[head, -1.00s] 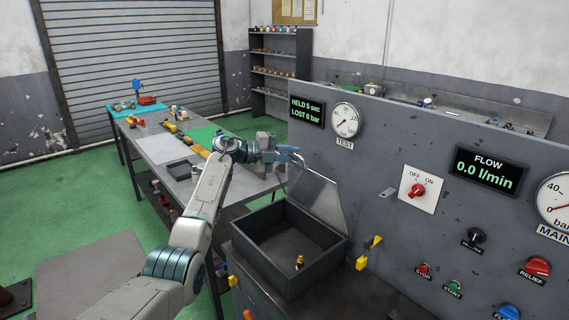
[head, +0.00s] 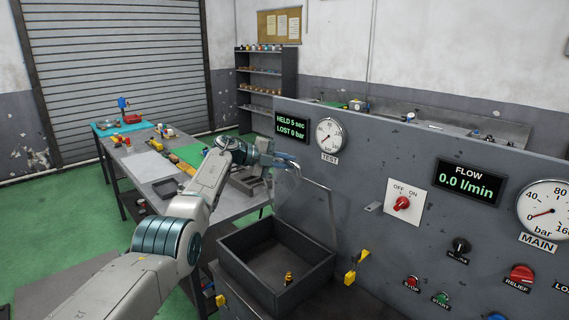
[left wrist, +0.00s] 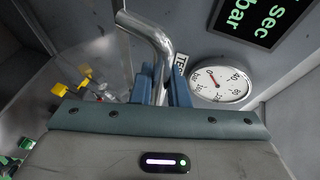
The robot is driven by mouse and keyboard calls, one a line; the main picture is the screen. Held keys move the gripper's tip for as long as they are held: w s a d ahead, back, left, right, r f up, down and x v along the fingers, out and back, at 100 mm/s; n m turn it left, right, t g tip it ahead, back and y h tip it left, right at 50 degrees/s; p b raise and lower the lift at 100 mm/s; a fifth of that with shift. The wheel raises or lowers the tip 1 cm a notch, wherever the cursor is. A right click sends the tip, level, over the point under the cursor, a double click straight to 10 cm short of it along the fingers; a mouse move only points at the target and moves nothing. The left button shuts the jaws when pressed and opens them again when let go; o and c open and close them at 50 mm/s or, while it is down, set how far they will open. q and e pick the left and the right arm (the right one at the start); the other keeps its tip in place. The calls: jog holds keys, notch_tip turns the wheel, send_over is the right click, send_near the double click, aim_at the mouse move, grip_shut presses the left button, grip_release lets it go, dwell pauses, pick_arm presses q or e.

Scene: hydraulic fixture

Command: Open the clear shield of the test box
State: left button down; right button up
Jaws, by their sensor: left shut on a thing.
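The test box (head: 237,271) is a dark, open-topped box against the grey panel. Its clear shield (head: 305,212) stands raised, roughly upright, along the box's back edge by the panel. A small brass fitting (head: 288,279) stands inside the box. My left gripper (head: 288,162) is at the shield's top left corner, above the box. In the left wrist view its blue fingers (left wrist: 166,86) are shut on a bent metal handle (left wrist: 152,35). The handle is largely hidden in the head view. My right gripper is not in view.
The grey panel carries the TEST gauge (head: 329,134), an off/on switch (head: 402,203) and several knobs. A yellow clip-like part (head: 350,277) sits right of the box. A workbench (head: 150,165) with tools stands behind my left arm.

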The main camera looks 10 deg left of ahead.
pick_arm(q)
jog(key=shift+f, duration=0.2)
jog(key=c, duration=1.4)
grip_release()
jog(key=shift+w+d, duration=0.1)
jog(key=shift+d, duration=0.05)
jog(key=b+v, duration=0.4)
jog(key=v, duration=0.7)
jog(key=shift+d, duration=0.15)
